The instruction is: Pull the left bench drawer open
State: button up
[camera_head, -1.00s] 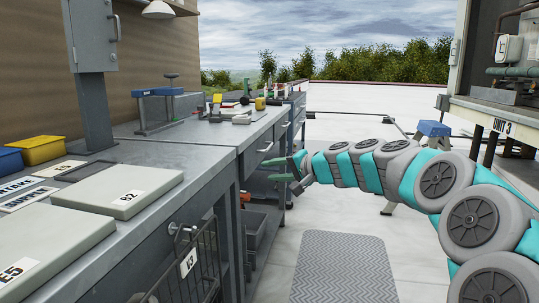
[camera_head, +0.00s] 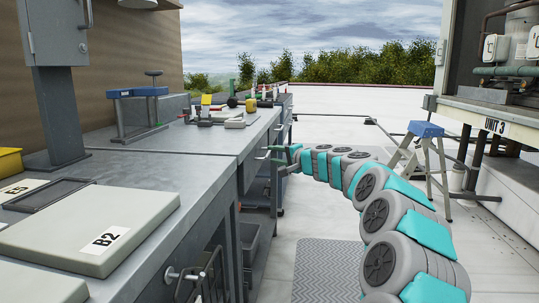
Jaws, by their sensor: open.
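The grey metal bench (camera_head: 210,141) runs along the left side, with drawers in its far section. The nearer, left drawer front (camera_head: 253,170) looks flush with the bench, and a small handle (camera_head: 262,156) shows on it. My gripper (camera_head: 275,158) is open, with its green fingers pointing left at this drawer front, close to the handle. From this angle I cannot tell whether the fingers are around the handle or only beside it. No contact can be made out.
A B2 panel (camera_head: 92,228) lies on the near bench top. A clamp (camera_head: 138,110) and several tools stand farther back. Open shelves with a bin (camera_head: 249,240) are below the drawers. A blue-topped stepladder (camera_head: 425,150) stands right. A grey mat (camera_head: 328,270) lies on the floor.

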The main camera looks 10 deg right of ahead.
jog(key=shift+x, duration=1.5)
grip_shut()
jog(key=shift+f, duration=0.1)
dwell(0.3)
